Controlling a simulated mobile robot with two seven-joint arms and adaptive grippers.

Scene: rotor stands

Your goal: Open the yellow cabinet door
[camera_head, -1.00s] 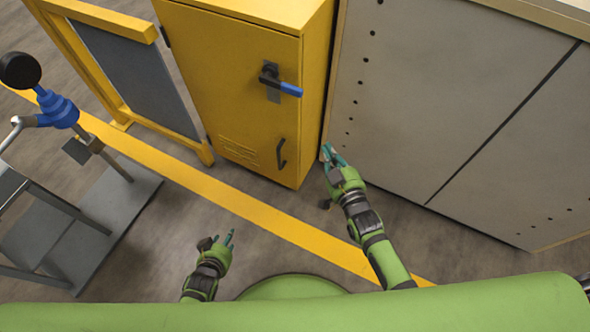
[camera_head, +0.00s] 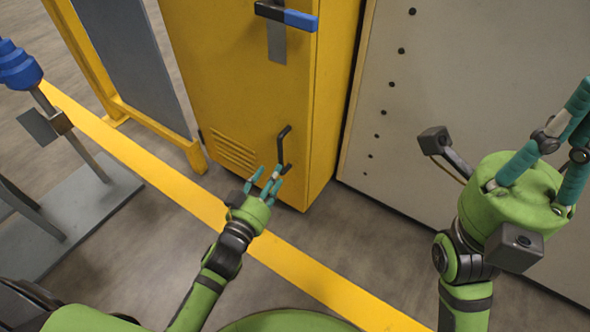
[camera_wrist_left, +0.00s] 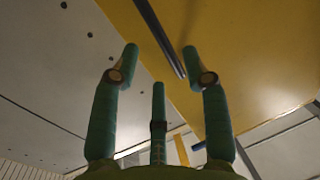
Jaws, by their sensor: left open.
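The yellow cabinet door (camera_head: 228,85) is shut in the head view. A black bar handle (camera_head: 283,147) is on its lower right part, and a latch with a blue grip (camera_head: 287,17) sits near the top. My left gripper (camera_head: 266,173) is open just below and in front of the bar handle. In the left wrist view, the dark handle bar (camera_wrist_left: 160,38) crosses beyond the spread teal fingers (camera_wrist_left: 160,75), with nothing held. My right gripper (camera_head: 572,122) is raised at the right, close to the head camera; its finger opening is unclear.
A grey perforated cabinet (camera_head: 440,80) stands right of the yellow one. A yellow-framed panel (camera_head: 135,65) stands at the left, near a metal stand (camera_head: 75,230). A yellow floor line (camera_head: 130,158) runs before the cabinet on open floor.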

